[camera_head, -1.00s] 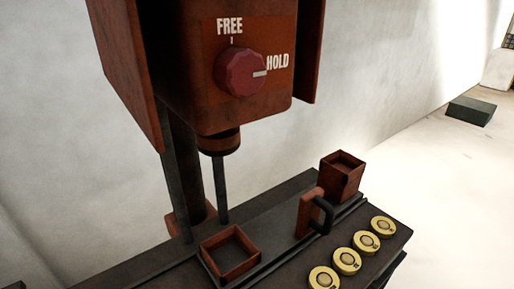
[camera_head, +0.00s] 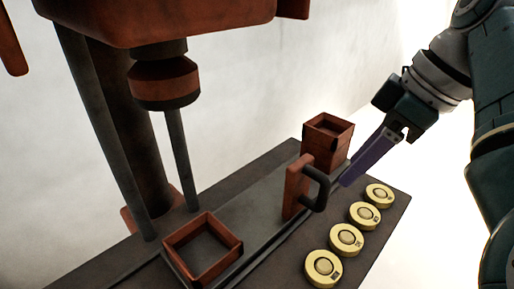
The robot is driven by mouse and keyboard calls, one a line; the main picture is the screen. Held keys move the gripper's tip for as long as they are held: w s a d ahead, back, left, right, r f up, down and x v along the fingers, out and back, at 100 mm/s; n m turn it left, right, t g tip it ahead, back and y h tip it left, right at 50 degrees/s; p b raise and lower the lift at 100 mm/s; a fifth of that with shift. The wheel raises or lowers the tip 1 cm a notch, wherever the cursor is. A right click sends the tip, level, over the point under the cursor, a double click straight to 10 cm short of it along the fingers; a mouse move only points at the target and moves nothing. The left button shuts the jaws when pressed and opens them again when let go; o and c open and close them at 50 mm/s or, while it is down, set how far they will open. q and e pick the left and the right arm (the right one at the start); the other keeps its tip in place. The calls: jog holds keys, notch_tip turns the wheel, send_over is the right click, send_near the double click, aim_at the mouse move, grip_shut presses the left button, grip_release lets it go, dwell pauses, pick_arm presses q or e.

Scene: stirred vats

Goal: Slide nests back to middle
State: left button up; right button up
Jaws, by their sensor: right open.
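Two red-brown square nests sit on a dark sliding plate (camera_head: 255,218). The near nest (camera_head: 203,250) is low, open and empty, in front of the stirrer shaft (camera_head: 178,160). The far nest (camera_head: 328,138) is at the plate's right end and stands taller. Between them an upright red bracket carries a dark handle (camera_head: 318,190). My right gripper (camera_head: 350,182) comes in from the upper right with its purple finger beside the handle, to its right; it is open and holds nothing. Whether the finger touches the handle I cannot tell. My left gripper is out of view.
Several yellow round discs (camera_head: 346,239) stand in a row along the front right of the dark bench (camera_head: 392,215). The red-brown machine head (camera_head: 165,15) and its columns rise over the left part. Free floor lies to the right.

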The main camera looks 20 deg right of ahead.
aim_at(322, 204)
jog(key=b+x, duration=0.2)
jog(key=x, duration=0.8)
jog(key=shift+a+r+b, duration=0.1)
jog(key=shift+b, duration=0.2)
jog(key=shift+c, duration=0.3)
jog(key=c, duration=0.7)
grip_shut()
